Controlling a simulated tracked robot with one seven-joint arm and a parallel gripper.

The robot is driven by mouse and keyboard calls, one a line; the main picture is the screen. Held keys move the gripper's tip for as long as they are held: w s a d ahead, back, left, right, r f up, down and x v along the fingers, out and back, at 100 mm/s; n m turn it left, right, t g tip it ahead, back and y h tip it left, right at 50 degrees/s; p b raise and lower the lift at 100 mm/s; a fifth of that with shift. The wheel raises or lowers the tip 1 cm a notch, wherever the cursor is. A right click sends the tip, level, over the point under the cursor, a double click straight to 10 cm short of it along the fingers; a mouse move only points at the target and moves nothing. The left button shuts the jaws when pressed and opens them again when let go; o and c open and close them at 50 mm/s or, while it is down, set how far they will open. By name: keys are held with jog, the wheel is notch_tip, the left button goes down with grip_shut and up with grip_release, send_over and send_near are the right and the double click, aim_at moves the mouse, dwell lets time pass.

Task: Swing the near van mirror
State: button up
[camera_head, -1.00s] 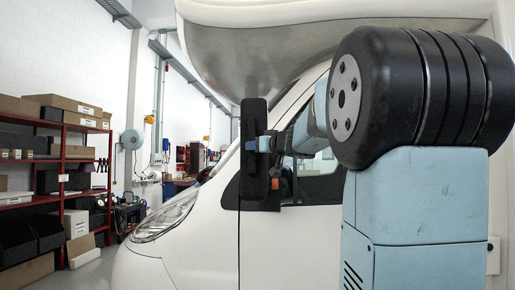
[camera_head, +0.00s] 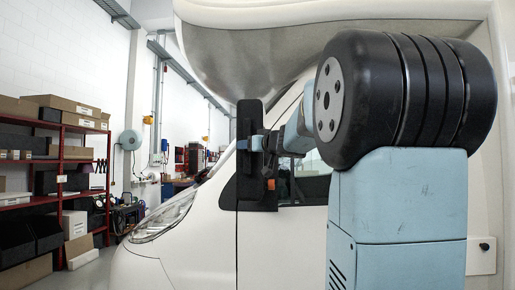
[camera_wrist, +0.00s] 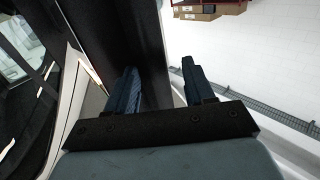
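The near van mirror (camera_head: 249,178) is a tall, dark panel on the side of the white van, by the front door window. It also fills the upper middle of the wrist view (camera_wrist: 120,35) as a dark slab. My gripper (camera_head: 254,144) is at the mirror, seen mostly edge-on in the head view. In the wrist view my gripper (camera_wrist: 160,82) has its two dark blue fingers apart. The left finger overlaps the dark slab; the right finger is past its right edge. Whether either finger touches the mirror cannot be told.
The white van (camera_head: 175,265) fills the middle, with its overhanging cab roof (camera_head: 245,65) close above the mirror. The door window (camera_head: 312,178) is just right of it. Red shelves (camera_head: 60,165) with boxes stand at the far left, with open floor near them.

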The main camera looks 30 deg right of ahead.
jog(key=shift+w+a+f, duration=0.1)
jog(key=shift+f, duration=0.1)
jog(key=s+d, duration=0.2)
jog(key=s, duration=1.2)
jog(key=shift+w+r, duration=0.1)
jog(key=shift+c, duration=0.2)
